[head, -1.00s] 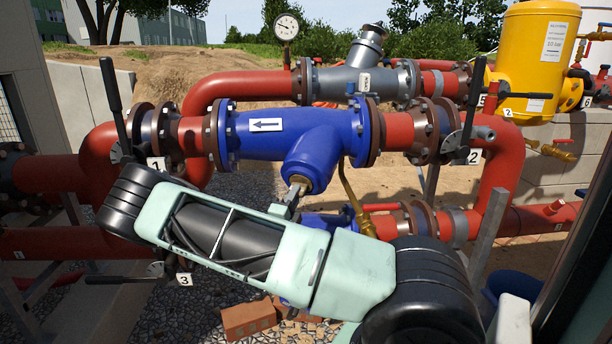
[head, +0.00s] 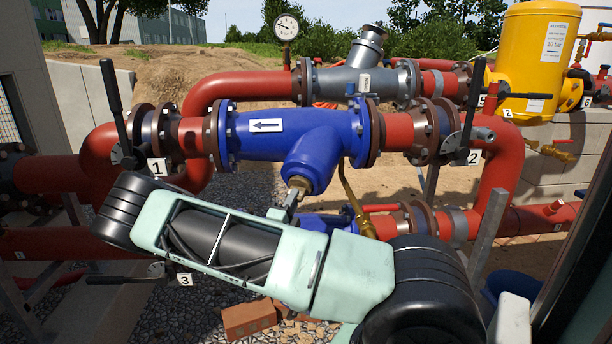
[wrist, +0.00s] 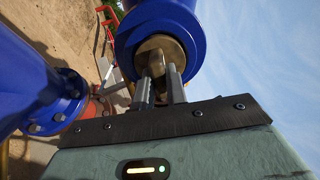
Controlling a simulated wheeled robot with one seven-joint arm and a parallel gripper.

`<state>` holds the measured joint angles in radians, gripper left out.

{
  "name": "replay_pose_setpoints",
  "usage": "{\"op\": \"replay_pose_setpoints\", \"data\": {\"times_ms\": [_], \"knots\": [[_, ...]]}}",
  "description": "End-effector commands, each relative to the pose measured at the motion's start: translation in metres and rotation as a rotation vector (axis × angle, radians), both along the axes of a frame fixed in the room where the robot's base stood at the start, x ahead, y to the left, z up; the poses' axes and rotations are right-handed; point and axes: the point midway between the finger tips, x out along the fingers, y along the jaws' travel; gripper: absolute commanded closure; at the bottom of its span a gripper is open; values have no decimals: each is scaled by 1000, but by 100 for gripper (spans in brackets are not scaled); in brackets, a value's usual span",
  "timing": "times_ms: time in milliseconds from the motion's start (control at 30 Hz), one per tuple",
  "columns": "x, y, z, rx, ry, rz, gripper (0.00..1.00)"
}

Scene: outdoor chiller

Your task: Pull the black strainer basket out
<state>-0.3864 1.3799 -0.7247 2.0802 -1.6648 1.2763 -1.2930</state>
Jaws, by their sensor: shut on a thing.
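The blue strainer body (head: 255,135) sits in the red pipe line, with its branch slanting down toward me. A brass-coloured end piece (head: 299,183) shows at the branch's lower mouth. In the wrist view this brass piece (wrist: 158,50) sits inside the blue rim, with a narrow tab facing me. My gripper (wrist: 161,78) is shut on that tab, both fingers close against it. In the head view my gripper (head: 292,199) is just below the branch mouth. I cannot make out a black basket; the inside of the branch is hidden.
Lever valves marked 1 (head: 115,105) and 2 (head: 472,105) flank the strainer. A lower blue fitting (head: 330,222) and a thin brass pipe (head: 355,200) are close to my gripper. Bricks (head: 248,318) lie on the gravel below. A yellow tank (head: 540,45) stands at the right.

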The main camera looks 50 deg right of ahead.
Motion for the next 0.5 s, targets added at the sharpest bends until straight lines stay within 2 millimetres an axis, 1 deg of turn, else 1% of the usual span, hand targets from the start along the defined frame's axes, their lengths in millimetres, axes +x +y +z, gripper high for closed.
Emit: {"op": "replay_pose_setpoints", "data": {"times_ms": [167, 500], "knots": [[-1, 5, -2, -1, -1, 0, 100], [-6, 26, -10, -1, 0, 0, 100]]}}
